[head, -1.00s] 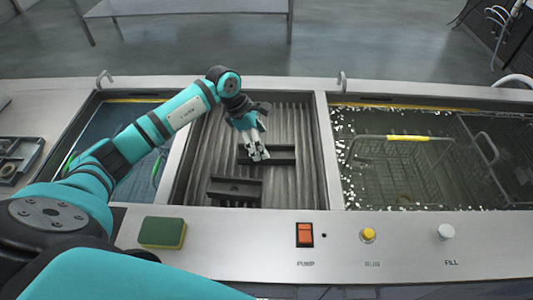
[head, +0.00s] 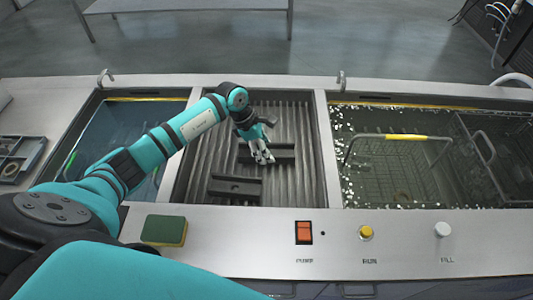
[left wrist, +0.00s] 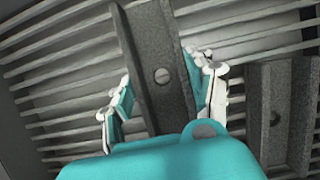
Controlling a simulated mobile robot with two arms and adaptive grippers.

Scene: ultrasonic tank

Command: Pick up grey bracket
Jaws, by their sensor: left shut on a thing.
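A dark grey bracket (head: 284,152) lies across the ribbed drain bay, towards its far part. My left gripper (head: 263,157) is shut on it from above, near the middle of its length. In the left wrist view the bracket (left wrist: 160,40), with a round hole or screw on its face, runs between the fingers (left wrist: 160,92). It appears to be still down at the ribs. A second dark grey bracket (head: 235,188) lies nearer the front of the bay, apart from the gripper; it also shows in the left wrist view (left wrist: 282,105). My right gripper is not in view.
The ribbed bay (head: 200,150) has raised steel rims. A water tank with a wire basket (head: 405,137) is to its right, and another basin (head: 125,113) is to its left. A green sponge (head: 163,230) and a red switch (head: 304,232) are on the front ledge.

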